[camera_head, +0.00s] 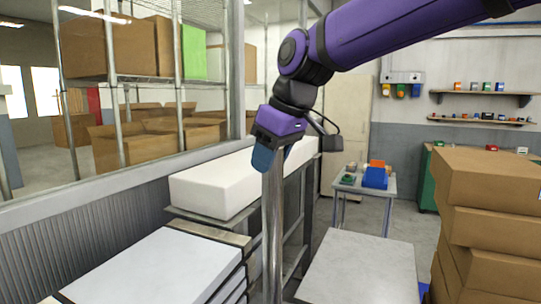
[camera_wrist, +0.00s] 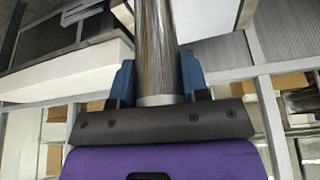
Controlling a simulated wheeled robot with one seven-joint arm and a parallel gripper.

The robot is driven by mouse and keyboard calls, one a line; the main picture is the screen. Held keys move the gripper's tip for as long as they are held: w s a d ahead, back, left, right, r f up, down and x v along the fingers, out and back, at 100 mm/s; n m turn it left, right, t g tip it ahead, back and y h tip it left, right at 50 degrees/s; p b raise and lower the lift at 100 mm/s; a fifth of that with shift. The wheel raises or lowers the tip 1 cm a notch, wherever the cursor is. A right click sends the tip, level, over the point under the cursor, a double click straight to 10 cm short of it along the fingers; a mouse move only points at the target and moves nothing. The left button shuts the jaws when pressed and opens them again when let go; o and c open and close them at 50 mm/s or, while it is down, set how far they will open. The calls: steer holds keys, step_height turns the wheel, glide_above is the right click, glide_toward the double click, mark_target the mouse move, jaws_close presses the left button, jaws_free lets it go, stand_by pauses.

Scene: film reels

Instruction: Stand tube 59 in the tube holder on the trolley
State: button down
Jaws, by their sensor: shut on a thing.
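My gripper (camera_head: 270,158) is shut on a long, shiny metal tube (camera_head: 272,235), near the tube's upper end. The tube hangs upright below the gripper and runs out of the bottom of the head view. In the wrist view the tube (camera_wrist: 158,45) lies between the two blue fingers of my gripper (camera_wrist: 158,80), with its end close to the palm. No number is readable on it. I cannot make out a tube holder in either view, nor tell which stand is the trolley.
A white block (camera_head: 225,185) lies on a shelf behind the tube. Pale slabs (camera_head: 150,265) are at the lower left. A bare grey table (camera_head: 360,268) is right of the tube. Stacked cardboard boxes (camera_head: 490,225) stand at right. A small table (camera_head: 378,188) with coloured bins is farther back.

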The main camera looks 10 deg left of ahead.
steer(key=shift+f, duration=0.25)
steer(key=c, duration=0.9)
jaws_free()
steer(key=v, duration=1.1)
steer(key=shift+d, duration=0.1)
steer(key=s+d+f+m+t+h, duration=0.1)
steer(key=s+d+f+m, duration=0.2)
steer(key=d, duration=0.7)
steer(key=s+d+f+m+t+h, duration=0.1)
steer(key=s+d+f+m, duration=0.15)
steer(key=d, duration=0.65)
steer(key=s+d+f+m+t+h, duration=0.1)
steer(key=s+d+f+m+h, duration=0.1)
steer(key=s+d+f+m, duration=0.5)
steer(key=s+d+f, duration=0.5)
steer(key=d, duration=0.2)
